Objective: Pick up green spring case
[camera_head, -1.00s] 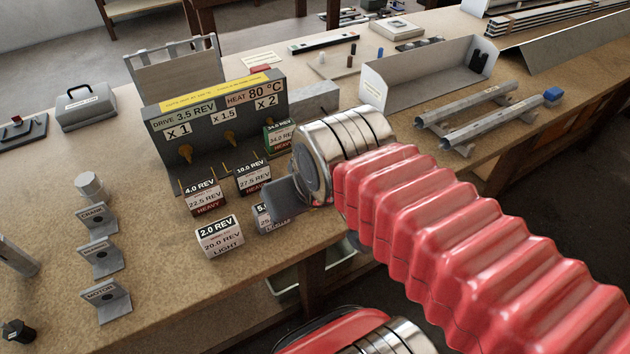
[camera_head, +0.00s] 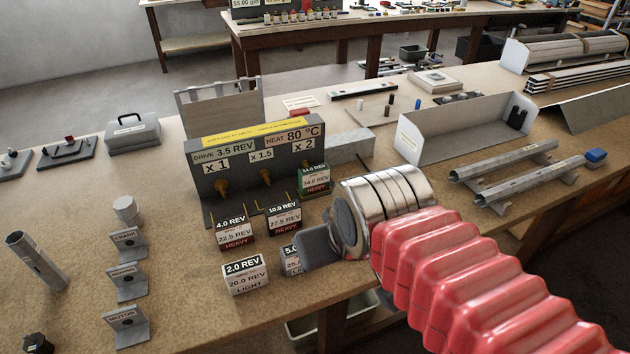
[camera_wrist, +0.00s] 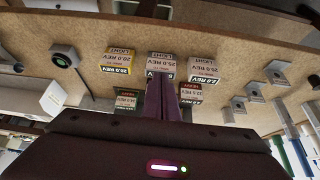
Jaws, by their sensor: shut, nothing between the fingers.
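The green spring case (camera_head: 314,180) stands upright at the right end of the grey drive stand, with a green top band and a "34.0 REV HEAVY" label. My gripper (camera_head: 318,246) is shut and empty in the head view. It is in front of the green case, apart from it in the picture, and partly covers the 5.0 REV case (camera_head: 291,262).
The 4.0 REV (camera_head: 236,229), 10.0 REV (camera_head: 284,215) and 2.0 REV (camera_head: 245,275) cases stand close by. The grey stand (camera_head: 205,165) with brass pegs rises behind. Motor, bearing and crank brackets (camera_head: 126,280) are at left. Bare bench lies between them and the cases.

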